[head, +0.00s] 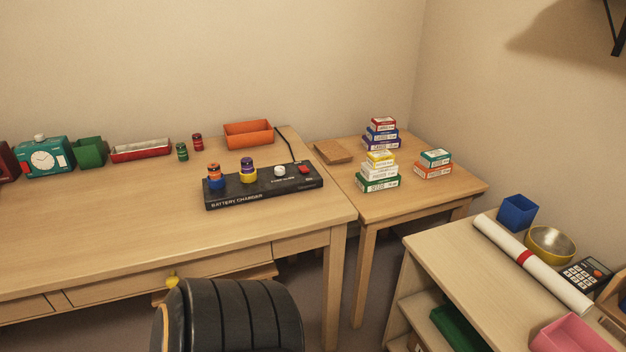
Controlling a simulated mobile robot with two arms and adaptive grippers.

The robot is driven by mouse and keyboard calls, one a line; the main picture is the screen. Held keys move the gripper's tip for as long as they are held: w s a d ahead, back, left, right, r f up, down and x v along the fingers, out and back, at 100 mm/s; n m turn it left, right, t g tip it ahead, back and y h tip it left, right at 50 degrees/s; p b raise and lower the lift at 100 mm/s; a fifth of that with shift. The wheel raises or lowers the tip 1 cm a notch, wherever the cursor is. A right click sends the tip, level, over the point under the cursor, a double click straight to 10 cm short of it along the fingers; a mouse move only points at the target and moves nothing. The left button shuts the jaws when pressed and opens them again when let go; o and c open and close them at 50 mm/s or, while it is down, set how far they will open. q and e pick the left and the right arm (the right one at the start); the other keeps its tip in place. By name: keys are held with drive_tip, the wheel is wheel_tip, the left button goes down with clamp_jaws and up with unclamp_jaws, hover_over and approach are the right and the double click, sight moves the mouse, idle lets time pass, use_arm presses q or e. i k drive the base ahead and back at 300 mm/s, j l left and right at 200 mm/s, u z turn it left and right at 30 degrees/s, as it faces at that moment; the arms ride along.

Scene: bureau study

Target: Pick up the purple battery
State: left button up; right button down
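The purple battery (247,163) stands upright in a yellow socket on the black battery charger (265,198). An orange battery (214,170) stands to its left in a blue socket on the same charger. A green battery (182,152) and a red battery (197,142) stand on the desk behind the charger. Neither of my grippers is in the head view.
The wooden desk (100,215) has free room left of the charger. An orange bin (249,134) stands behind it. A black ribbed chair back (230,318) is in front. Stacked boxes (379,183) are on the side table, right.

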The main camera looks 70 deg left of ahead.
sight(246, 163)
drive_tip(key=j+u, duration=0.1)
drive_tip(key=u, duration=0.85)
drive_tip(key=j+u, duration=0.15)
drive_tip(key=u, duration=0.35)
drive_tip(key=j+u, duration=0.1)
drive_tip(key=u, duration=0.9)
drive_tip(key=i+j, duration=0.05)
